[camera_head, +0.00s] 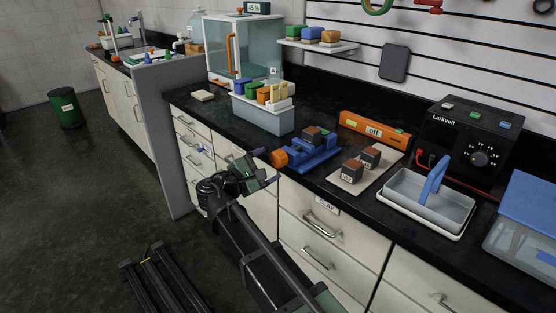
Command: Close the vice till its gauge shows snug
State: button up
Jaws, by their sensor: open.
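The blue vice (318,158) stands near the front edge of the black counter, with an orange knob (279,158) at its left end. A dark block with a brownish top (311,136) sits at the vice; I cannot tell how tightly the jaws meet it. No vice gauge reading can be made out. My gripper (265,167) is open and empty, just left of the orange knob and in front of the counter edge. It looks apart from the knob, though the depth is hard to judge.
Two similar blocks (370,155) rest on a pale board right of the vice. Behind stand an orange bar reading "off" (374,132) and a grey bin of coloured blocks (263,118). A grey tray (425,205) lies farther right. Open floor (90,190) is at left.

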aim_at(274, 161)
jog(key=x, duration=0.4)
jog(key=shift+w+d, duration=0.25)
jog(key=shift+w, duration=0.05)
jog(key=c, duration=0.9)
jog(key=shift+m, duration=0.8)
jog(key=o, duration=0.9)
jog(key=v, duration=1.1)
